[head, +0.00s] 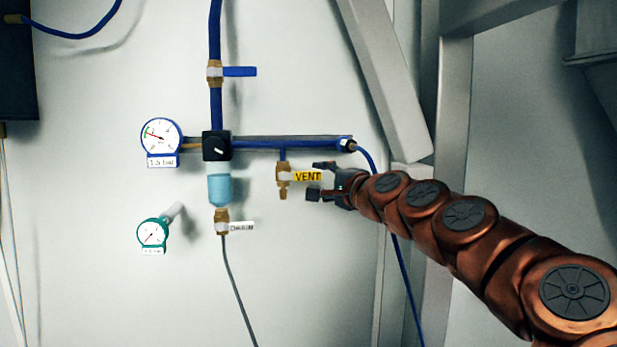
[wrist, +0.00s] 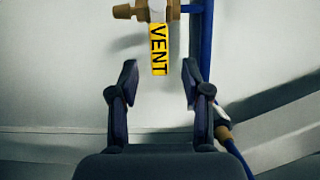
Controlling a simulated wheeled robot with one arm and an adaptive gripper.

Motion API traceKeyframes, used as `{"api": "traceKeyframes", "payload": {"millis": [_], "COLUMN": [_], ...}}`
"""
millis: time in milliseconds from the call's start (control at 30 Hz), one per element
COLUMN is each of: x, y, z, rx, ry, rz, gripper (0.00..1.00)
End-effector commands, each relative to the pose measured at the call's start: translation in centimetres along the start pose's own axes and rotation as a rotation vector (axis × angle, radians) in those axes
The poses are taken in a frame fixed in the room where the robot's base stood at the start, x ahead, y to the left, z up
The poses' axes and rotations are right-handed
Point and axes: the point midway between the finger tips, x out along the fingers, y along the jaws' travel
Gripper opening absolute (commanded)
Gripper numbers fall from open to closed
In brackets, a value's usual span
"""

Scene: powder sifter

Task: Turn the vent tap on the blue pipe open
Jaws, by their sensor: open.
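The vent tap (head: 283,176) is a brass valve hanging below the horizontal blue pipe (head: 262,144). Its yellow handle, labelled VENT (head: 308,177), points right, across the valve's vertical body. My gripper (head: 318,180) is open just right of the tap, its fingers reaching left towards the handle. In the wrist view, my gripper (wrist: 158,80) is open with nothing between the fingers. There the yellow VENT handle (wrist: 159,48) lies ahead of the gap between the fingertips, apparently not touched, and the brass tap (wrist: 148,11) is at the top.
A blue-handled valve (head: 238,71) sits on the upright blue pipe. A black regulator (head: 216,146), a blue-rimmed gauge (head: 161,136), a teal gauge (head: 153,233) and a white-handled drain valve (head: 222,221) are at left. Metal frame posts (head: 447,120) stand behind my arm.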

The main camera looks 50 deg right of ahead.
Motion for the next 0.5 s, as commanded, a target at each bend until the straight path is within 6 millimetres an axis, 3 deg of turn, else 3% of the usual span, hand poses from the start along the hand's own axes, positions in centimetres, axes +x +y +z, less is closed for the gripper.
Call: {"api": "traceKeyframes", "payload": {"millis": [200, 500], "x": [3.2, 5.4], "y": [-0.1, 0.0], "z": [0.0, 0.1], "rx": [0.0, -0.003], "ry": [-0.001, -0.003], "rz": [0.003, 0.003], "gripper": [0.48, 0.48]}}
